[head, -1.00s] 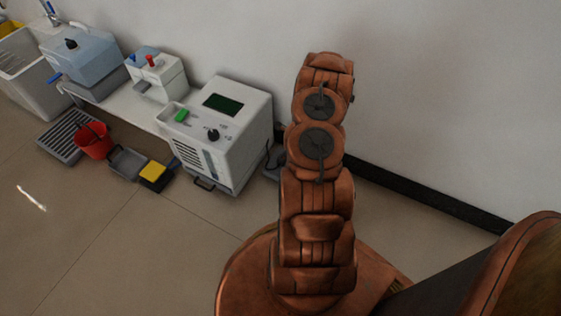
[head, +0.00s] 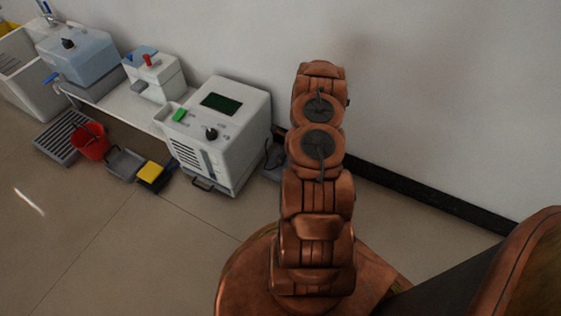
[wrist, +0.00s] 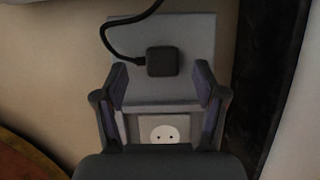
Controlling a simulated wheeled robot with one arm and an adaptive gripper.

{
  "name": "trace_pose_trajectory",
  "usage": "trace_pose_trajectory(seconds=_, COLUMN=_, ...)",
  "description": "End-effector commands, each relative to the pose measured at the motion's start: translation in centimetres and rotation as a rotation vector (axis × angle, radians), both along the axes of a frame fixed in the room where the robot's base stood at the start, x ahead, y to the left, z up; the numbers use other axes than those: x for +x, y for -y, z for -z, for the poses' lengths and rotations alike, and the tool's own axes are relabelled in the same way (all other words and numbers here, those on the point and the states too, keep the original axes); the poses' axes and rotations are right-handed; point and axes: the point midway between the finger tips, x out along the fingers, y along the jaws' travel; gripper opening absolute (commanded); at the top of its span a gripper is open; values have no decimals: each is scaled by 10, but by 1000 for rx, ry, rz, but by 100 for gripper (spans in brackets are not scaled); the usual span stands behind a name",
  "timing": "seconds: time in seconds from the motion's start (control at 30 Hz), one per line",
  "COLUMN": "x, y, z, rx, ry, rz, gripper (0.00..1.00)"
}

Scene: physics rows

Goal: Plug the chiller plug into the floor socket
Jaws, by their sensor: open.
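In the wrist view a dark square plug (wrist: 162,62) with a black cable lies on a pale grey plate (wrist: 190,33). The floor socket (wrist: 164,133), a round white face with two holes, shows nearer to my gripper's palm. My gripper (wrist: 161,78) is open, its fingers to the left and right of the plug with gaps on both sides; the height between them is hard to tell. In the head view the chiller (head: 218,150) is a white box with a dark green screen. My arm hides the gripper, plug and socket there.
A black baseboard (head: 430,198) runs along the wall. Left of the chiller are a white bench (head: 136,110), a blue tank (head: 85,58), a red bucket (head: 91,141) and a grey tray (head: 125,164). The front left floor is clear.

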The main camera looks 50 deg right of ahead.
Motion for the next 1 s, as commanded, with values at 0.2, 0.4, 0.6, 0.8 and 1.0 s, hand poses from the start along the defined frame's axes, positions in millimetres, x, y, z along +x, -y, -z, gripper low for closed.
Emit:
trace_pose_trajectory(seconds=0.2, x=8, y=1, z=25, rx=0, ry=-1, rz=-2, gripper=71)
trace_pose_trajectory(seconds=0.4, x=12, y=-1, z=36, rx=2, ry=-2, rz=0, gripper=71)
trace_pose_trajectory(seconds=0.6, x=13, y=-1, z=35, rx=1, ry=-1, rz=1, gripper=71)
trace_pose_trajectory(seconds=0.8, x=13, y=-1, z=35, rx=1, ry=-1, rz=0, gripper=67)
trace_pose_trajectory(seconds=1.0, x=13, y=-1, z=35, rx=1, ry=-1, rz=0, gripper=46)
